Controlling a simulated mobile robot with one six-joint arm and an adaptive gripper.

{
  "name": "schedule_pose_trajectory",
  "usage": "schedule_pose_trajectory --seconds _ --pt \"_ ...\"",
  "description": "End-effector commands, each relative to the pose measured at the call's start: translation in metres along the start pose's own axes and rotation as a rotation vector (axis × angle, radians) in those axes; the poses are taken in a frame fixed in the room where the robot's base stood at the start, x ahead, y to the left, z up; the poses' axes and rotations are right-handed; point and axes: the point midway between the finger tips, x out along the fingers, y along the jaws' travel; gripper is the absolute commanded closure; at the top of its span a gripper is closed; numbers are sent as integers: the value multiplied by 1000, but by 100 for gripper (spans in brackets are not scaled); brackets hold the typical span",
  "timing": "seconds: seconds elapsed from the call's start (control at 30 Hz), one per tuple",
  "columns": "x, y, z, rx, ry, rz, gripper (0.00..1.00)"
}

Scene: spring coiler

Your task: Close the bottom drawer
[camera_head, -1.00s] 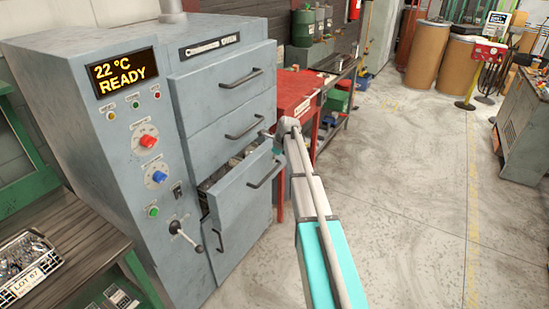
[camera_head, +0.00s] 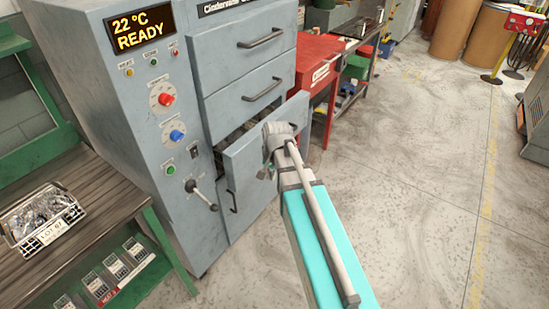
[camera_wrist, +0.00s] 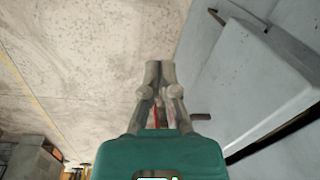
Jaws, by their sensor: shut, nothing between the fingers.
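The bottom drawer (camera_head: 240,160) is the lowest of the grey cabinet's drawers and stands partly open, with a dark gap behind its front. I cannot tell whether anything touches.
Two shut drawers (camera_head: 245,88) sit above, and a panel with a vertical handle (camera_head: 233,201) below. A lever (camera_head: 200,193) sticks out at left.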

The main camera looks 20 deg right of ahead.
Motion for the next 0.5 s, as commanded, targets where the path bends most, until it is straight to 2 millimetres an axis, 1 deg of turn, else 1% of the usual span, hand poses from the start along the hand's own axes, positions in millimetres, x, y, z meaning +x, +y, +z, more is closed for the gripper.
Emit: schedule_pose_trajectory --seconds 0.03,0.2,0.33,0.5 --pt "-1 8 20 -82 -2 12 100" --pt "-2 22 62 -355 -14 54 100" --pt "-2 30 84 -511 -24 76 100" --pt "-3 36 97 -623 -33 93 100"
